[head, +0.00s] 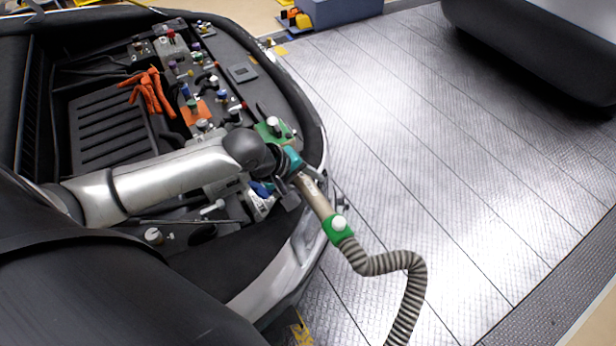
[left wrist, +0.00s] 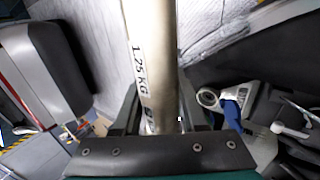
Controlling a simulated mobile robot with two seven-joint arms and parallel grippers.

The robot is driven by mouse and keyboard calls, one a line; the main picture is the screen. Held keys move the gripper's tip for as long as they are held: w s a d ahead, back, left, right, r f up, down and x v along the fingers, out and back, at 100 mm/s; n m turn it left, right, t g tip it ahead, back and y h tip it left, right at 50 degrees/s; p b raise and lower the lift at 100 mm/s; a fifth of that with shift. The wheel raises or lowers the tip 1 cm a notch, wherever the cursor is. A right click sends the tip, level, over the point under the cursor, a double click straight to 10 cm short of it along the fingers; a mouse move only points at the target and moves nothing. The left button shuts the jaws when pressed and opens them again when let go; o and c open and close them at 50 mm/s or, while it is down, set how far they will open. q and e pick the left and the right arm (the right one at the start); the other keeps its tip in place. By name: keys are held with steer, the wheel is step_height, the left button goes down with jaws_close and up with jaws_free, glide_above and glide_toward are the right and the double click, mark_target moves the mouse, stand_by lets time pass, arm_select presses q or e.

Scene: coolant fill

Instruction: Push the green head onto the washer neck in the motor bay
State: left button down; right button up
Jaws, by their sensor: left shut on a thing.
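My left gripper (head: 300,178) reaches over the front edge of the motor bay and is shut on a pale metal tube (head: 316,200). The tube slants down to the right, with a green collar (head: 338,229) and white knob where the hose joins. A round ring (left wrist: 208,97) beside a blue part (left wrist: 234,113) may be the washer neck. My right gripper is out of view.
A ribbed grey hose (head: 385,263) hangs from the tool to the floor. The bay holds several coloured caps and fittings, an orange glove-like item (head: 148,90) and an orange plate (head: 197,110). The metal floor (head: 450,150) right of the car is open.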

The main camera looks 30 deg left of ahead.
arm_select(q)
steer(key=shift+f+b, duration=1.05)
steer(key=shift+f, duration=1.65)
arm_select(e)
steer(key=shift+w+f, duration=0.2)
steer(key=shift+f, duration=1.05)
arm_select(q)
steer(key=shift+p, duration=1.5)
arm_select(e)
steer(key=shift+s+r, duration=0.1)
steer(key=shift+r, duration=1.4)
